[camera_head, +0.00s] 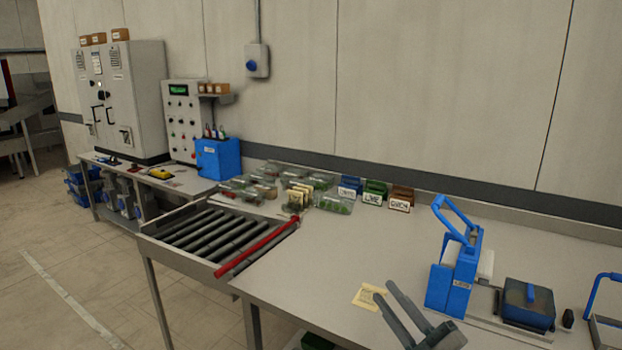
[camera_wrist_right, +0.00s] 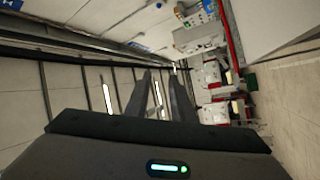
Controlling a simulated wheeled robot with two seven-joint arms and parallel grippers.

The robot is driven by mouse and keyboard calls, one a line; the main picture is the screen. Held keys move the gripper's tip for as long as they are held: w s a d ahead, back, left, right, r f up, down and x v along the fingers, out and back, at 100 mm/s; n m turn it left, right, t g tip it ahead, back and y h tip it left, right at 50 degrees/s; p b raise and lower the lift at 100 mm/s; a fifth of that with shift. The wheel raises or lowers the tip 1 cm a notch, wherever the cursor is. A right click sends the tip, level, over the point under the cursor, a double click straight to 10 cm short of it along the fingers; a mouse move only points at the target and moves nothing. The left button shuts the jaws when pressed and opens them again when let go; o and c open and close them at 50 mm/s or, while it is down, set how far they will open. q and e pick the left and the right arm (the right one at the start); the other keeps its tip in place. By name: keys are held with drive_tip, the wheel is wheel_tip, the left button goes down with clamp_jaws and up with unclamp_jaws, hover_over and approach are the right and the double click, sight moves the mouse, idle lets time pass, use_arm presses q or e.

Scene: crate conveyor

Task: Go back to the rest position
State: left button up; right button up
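My right gripper (camera_head: 384,290) reaches in at the bottom of the head view, above the front of the grey bench (camera_head: 330,265). Its two dark fingers stand apart with nothing between them. In the right wrist view the fingers of the right gripper (camera_wrist_right: 160,75) also show a clear gap, with the room blurred behind. My left gripper is in neither view.
A roller conveyor (camera_head: 172,258) with a red bar (camera_head: 256,248) is at left. Clear packs (camera_head: 262,180) and label boxes (camera_head: 374,190) stand at the back. A blue-handled device (camera_head: 455,265) and a dark blue box (camera_head: 527,304) stand right.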

drive_tip(key=s+d+f+m+g+h, duration=0.25)
drive_tip(key=s+f+m+h, duration=0.2)
drive_tip(key=f, duration=0.25)
drive_tip(key=s+d+f+m+g+h, duration=0.2)
drive_tip(key=s+d+f+m+h, duration=0.25)
drive_tip(key=f, duration=0.25)
drive_tip(key=s+d+f+m+g+h, duration=0.25)
drive_tip(key=s+f+m, duration=0.25)
drive_tip(key=f, duration=0.3)
drive_tip(key=s+a+f+m+g, duration=0.15)
drive_tip(key=s+f+g, duration=0.35)
drive_tip(key=s, duration=0.7)
drive_tip(key=s+a+f+g, duration=0.25)
drive_tip(key=s+f, duration=0.35)
drive_tip(key=s, duration=0.6)
wheel_tip(320, 180, down, 26)
drive_tip(key=g+y, duration=0.1)
drive_tip(key=s+d+f, duration=0.2)
drive_tip(key=s+f, duration=1.2)
drive_tip(key=f, duration=0.4)
drive_tip(key=shift+g, duration=0.45)
